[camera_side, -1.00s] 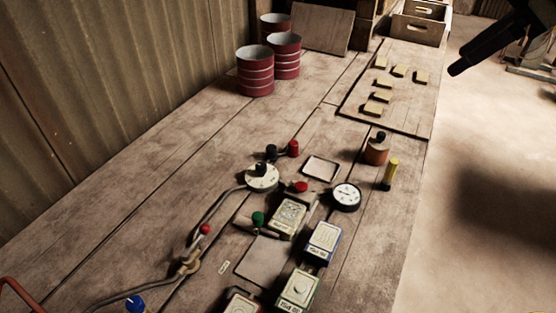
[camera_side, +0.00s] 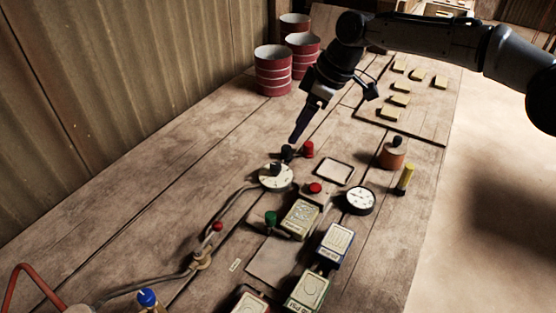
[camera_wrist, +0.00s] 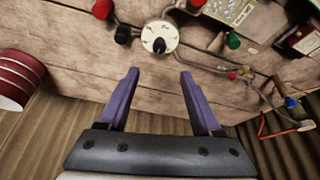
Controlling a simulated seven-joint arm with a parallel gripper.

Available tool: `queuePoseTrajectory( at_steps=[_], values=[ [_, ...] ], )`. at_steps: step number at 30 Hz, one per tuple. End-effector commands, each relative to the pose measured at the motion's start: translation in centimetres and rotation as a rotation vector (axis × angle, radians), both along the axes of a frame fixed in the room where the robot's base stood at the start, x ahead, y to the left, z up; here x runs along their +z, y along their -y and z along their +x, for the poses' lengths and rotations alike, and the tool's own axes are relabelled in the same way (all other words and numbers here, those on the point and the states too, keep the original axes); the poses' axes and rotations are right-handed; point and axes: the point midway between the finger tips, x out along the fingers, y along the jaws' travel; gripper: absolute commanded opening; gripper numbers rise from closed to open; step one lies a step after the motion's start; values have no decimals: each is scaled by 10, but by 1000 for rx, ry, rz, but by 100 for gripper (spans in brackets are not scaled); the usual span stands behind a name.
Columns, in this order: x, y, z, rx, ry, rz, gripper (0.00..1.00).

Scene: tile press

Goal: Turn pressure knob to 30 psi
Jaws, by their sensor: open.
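A round white dial with a black knob at its centre (camera_side: 276,176) sits on the bench, with a pipe leading from its left side. In the wrist view this dial (camera_wrist: 159,36) lies just beyond my fingertips, roughly centred between them. Its markings are too small to read. My gripper (camera_side: 297,139) is above the bench behind the dial, pointing down. In the wrist view its two purple fingers (camera_wrist: 159,74) are spread apart with nothing between them. A round white gauge with a black rim (camera_side: 359,200) is to the right of the dial; its reading is not legible.
A black knob (camera_side: 287,152) and a red knob (camera_side: 308,150) stand close behind the dial, near my fingertips. A red button (camera_side: 315,188), a green knob (camera_side: 270,218) and labelled tile blocks (camera_side: 300,220) are in front. Red drums (camera_side: 273,72) stand near the corrugated wall.

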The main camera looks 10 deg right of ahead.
Motion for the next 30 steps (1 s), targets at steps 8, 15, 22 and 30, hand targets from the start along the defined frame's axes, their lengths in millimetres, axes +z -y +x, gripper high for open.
queuePoseTrajectory(
  at_steps=[8, 15, 22, 30],
  values=[
    [-45, -14, 9, -1, -3, -3, 66],
    [-87, -30, 17, -1, -2, -1, 66],
    [-113, -39, 24, -2, 0, 0, 66],
    [-121, -42, 25, -4, 1, 0, 66]
  ],
)
